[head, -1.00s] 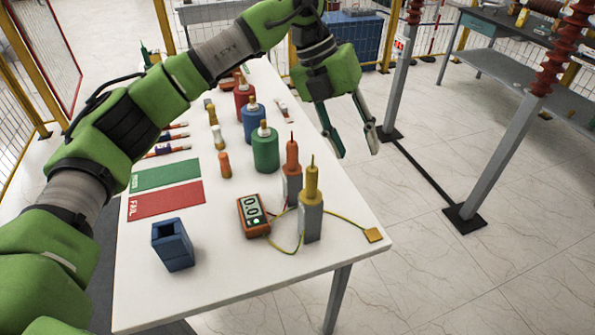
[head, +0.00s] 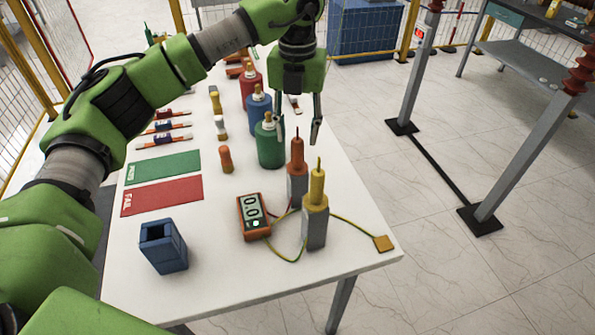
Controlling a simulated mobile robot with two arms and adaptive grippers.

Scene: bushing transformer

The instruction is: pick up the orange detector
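The orange detector (head: 297,154), with a thin tip on top, stands upright in a grey block-shaped holder (head: 296,188) near the table's right edge. A yellow one (head: 317,188) of like shape stands just in front of it in its own grey holder. My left gripper (head: 298,134) points down with its fingers apart and nothing between them. Its fingertips show on either side of the orange detector's tip in the picture; I cannot tell the exact depth or whether they touch. My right gripper is not in view.
Close by stand a green bottle (head: 269,145), a blue bottle (head: 258,112) and an orange meter (head: 252,217) with wires. A blue open box (head: 163,247) stands at the front left. Green and red mats lie at left. The table's front middle is clear.

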